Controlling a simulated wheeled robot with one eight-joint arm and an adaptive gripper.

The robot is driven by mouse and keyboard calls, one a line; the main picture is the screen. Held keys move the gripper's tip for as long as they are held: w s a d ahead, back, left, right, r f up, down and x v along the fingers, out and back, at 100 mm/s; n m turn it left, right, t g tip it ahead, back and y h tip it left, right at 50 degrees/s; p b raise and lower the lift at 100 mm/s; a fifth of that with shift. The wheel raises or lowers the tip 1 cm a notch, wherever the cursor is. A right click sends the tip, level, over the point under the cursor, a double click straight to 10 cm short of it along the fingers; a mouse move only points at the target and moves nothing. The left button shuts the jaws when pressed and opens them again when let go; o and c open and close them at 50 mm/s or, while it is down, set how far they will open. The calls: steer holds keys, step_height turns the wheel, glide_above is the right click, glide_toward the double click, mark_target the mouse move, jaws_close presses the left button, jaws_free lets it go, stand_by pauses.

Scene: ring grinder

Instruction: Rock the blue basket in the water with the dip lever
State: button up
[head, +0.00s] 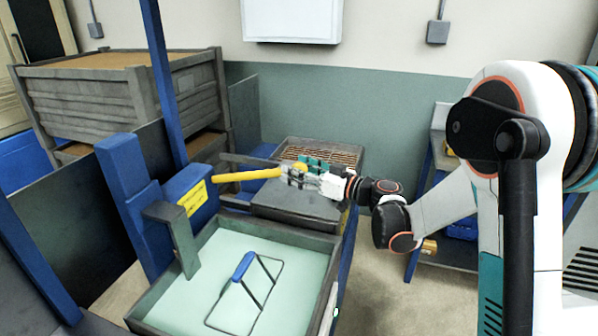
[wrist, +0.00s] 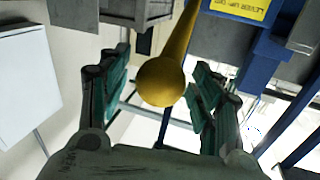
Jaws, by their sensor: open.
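The dip lever (head: 245,175) is a yellow bar. It sticks out to the right from a blue post with a yellow label, roughly level. Its round knob (wrist: 161,82) is between my gripper's teal-padded fingers in the wrist view. My gripper (head: 303,168) is open around the lever's end, with a gap on the left of the knob; I cannot tell whether the right finger touches it. The blue basket's handle (head: 243,266) and thin dark wire frame show in the pale green water of the tank (head: 322,285). The rest of the basket cannot be made out.
A grey bracket (head: 176,236) hangs from the post over the tank's left edge. Behind the tank is a dark-topped bench with a brown grate (head: 322,152). Large grey crates (head: 95,100) stand back left. Floor shows clear right of the tank.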

jaws_close()
steer(key=w+a+r+h+p, duration=0.1)
steer(key=a+r+p, duration=0.1)
steer(key=r+p, duration=0.2)
steer(key=w+a+r+g+h+p, duration=0.1)
steer(key=a+r+p, duration=0.2)
steer(key=r+p, duration=0.2)
steer(key=shift+w+a+r+n, duration=0.15)
steer(key=shift+w+r+n, duration=0.15)
steer(key=shift+r, duration=0.6)
jaws_free()
steer(key=shift+s, duration=0.15)
steer(key=v, duration=1.2)
steer(key=shift+r, duration=0.3)
